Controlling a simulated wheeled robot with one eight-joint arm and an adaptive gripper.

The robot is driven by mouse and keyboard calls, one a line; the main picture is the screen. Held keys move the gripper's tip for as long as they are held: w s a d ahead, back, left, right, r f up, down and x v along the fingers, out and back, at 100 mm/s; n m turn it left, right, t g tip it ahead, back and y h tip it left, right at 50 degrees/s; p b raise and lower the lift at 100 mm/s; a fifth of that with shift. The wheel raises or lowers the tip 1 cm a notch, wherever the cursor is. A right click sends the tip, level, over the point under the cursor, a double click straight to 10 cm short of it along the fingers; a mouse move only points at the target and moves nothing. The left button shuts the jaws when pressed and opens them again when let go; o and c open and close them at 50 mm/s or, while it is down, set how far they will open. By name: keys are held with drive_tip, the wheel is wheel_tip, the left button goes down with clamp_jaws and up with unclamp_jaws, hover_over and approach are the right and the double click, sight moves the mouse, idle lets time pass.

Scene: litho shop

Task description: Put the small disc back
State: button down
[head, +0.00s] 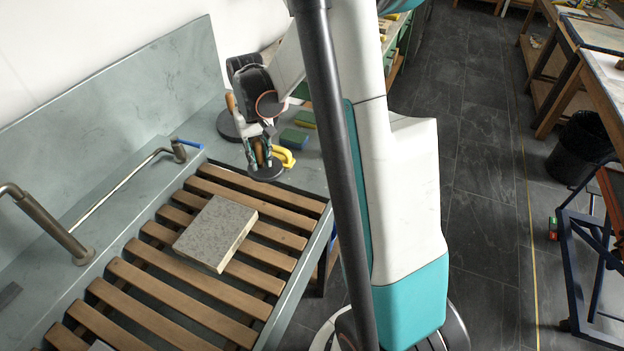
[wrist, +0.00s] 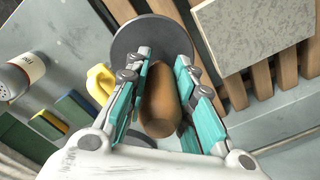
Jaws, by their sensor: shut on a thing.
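The small disc (head: 266,173) is a dark grey round plate with an upright brown wooden handle. My gripper (head: 259,150) is shut on that handle, with the disc below the fingers. In the wrist view the handle (wrist: 160,103) sits between the teal finger pads and the disc (wrist: 150,32) shows beyond the fingertips. The disc is by the end of the wooden rack, near the back ledge. I cannot tell whether it touches anything beneath. A larger dark disc (head: 230,127) with a wooden handle stands on the ledge behind my gripper, partly hidden by it.
A grey stone slab (head: 215,232) lies on the slatted rack (head: 190,290). A yellow item (head: 284,157) and green and blue blocks (head: 294,138) sit close to the right of the disc. A shaker (wrist: 25,76) stands nearby. A hose nozzle (head: 178,150) is to the left.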

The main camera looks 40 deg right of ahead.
drive_tip(key=s+d+r+m, duration=0.2)
drive_tip(key=d+r, duration=0.2)
drive_tip(key=d, duration=0.3)
drive_tip(key=s+d+r+m, duration=0.2)
drive_tip(key=d+r, duration=0.2)
drive_tip(key=d, duration=0.3)
drive_tip(key=f+b, duration=0.1)
drive_tip(key=f, duration=0.5)
drive_tip(key=f+b, duration=0.2)
drive_tip(key=f, duration=0.5)
drive_tip(key=f+b, duration=0.2)
drive_tip(key=f, duration=0.5)
drive_tip(key=shift+d, duration=0.35)
drive_tip(key=shift+f, duration=0.15)
drive_tip(key=c, duration=1.4)
unclamp_jaws()
drive_tip(key=shift+o, duration=0.2)
wheel_tip(320, 180, up, 12)
drive_tip(key=p, duration=0.3)
drive_tip(key=shift+p, duration=0.3)
